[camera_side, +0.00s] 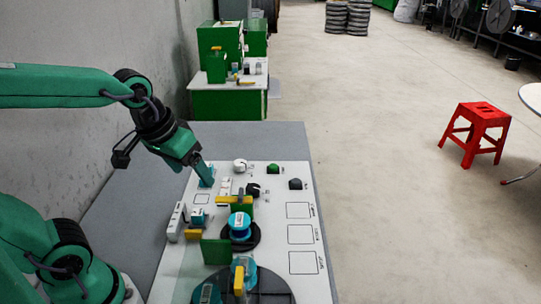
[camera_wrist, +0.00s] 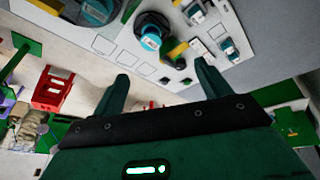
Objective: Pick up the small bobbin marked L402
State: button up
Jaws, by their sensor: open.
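A teal bobbin with a white-marked top (camera_side: 240,221) sits on a black round base on the white board; it also shows in the wrist view (camera_wrist: 151,38). More teal bobbins stand on the larger dark disc at the board's front, one upright (camera_side: 249,266) and one at its left (camera_side: 209,294). No marking is readable, so I cannot tell which is L402. My gripper (camera_side: 207,178) is above the board's far left part, tilted downward, away from these bobbins. In the wrist view its two fingers (camera_wrist: 164,82) are spread with nothing between them.
The white board (camera_side: 283,185) carries a white knob (camera_side: 240,166), a green block (camera_side: 273,168), a dark knob (camera_side: 295,184), a green upright plate (camera_side: 215,251) and yellow pieces. Marked squares on its right side are empty. A red stool (camera_side: 476,133) stands on open floor.

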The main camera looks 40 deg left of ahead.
jog(key=w+d+f+n+g, duration=0.1)
jog(key=w+f+n+g, duration=0.1)
jog(key=w+f+n, duration=0.3)
jog(key=n+g, duration=0.2)
send_over(239, 220)
notch_tip(239, 220, down, 8)
jog(key=shift+r, duration=0.15)
jog(key=shift+f, duration=1.25)
jog(key=shift+f, duration=2.6)
jog(key=c, duration=1.2)
jog(key=shift+o, duration=0.2)
